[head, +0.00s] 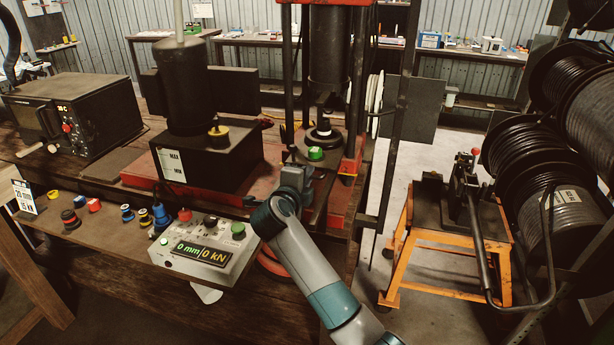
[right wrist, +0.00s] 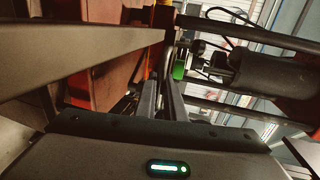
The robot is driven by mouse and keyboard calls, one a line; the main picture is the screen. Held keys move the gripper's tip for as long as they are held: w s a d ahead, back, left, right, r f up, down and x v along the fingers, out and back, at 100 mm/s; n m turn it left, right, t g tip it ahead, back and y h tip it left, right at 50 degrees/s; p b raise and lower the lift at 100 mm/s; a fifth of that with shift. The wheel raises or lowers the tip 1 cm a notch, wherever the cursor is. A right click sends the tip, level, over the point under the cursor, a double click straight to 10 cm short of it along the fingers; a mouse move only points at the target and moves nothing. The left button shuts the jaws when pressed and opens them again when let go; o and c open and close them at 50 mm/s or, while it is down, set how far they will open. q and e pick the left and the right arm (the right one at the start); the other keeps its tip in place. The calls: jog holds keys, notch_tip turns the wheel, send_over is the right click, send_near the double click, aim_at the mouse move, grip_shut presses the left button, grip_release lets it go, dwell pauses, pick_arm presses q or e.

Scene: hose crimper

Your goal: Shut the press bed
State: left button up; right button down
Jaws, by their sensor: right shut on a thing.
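The press stands in the middle of the head view, with a dark cylinder (head: 328,50) above and a green-topped part (head: 316,154) below it. The press bed (head: 321,203) shows as a dark plate reaching forward from under the press; my arm hides part of it. My right gripper (head: 303,172) is at the front of the press, left of the green-topped part. In the right wrist view its two dark fingers (right wrist: 164,98) are close together, shut on a slim dark part, seemingly the bed's handle; the contact is mostly hidden. My left gripper is not in view.
A control box (head: 205,248) reading 0 mm and 0 kN sits at the bench front. Coloured dies (head: 128,214) stand left of it. A black pump tank (head: 205,155) is left of the press. An orange stand (head: 420,245) and hose reels (head: 535,170) are at right.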

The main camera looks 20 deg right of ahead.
aim_at(311, 164)
jog(key=shift+w+d+r, duration=0.1)
jog(key=x, duration=0.1)
jog(key=p+x, duration=0.1)
jog(key=x, duration=0.1)
jog(key=r+x, duration=0.1)
jog(key=shift+w+d+f, duration=0.1)
jog(key=shift+w+f, duration=0.05)
jog(key=shift+w, duration=0.1)
jog(key=shift+w+d, duration=0.1)
jog(key=c, duration=1.8)
grip_release()
jog(key=shift+c, duration=0.2)
jog(key=shift+w, duration=0.1)
jog(key=shift+p, duration=0.35)
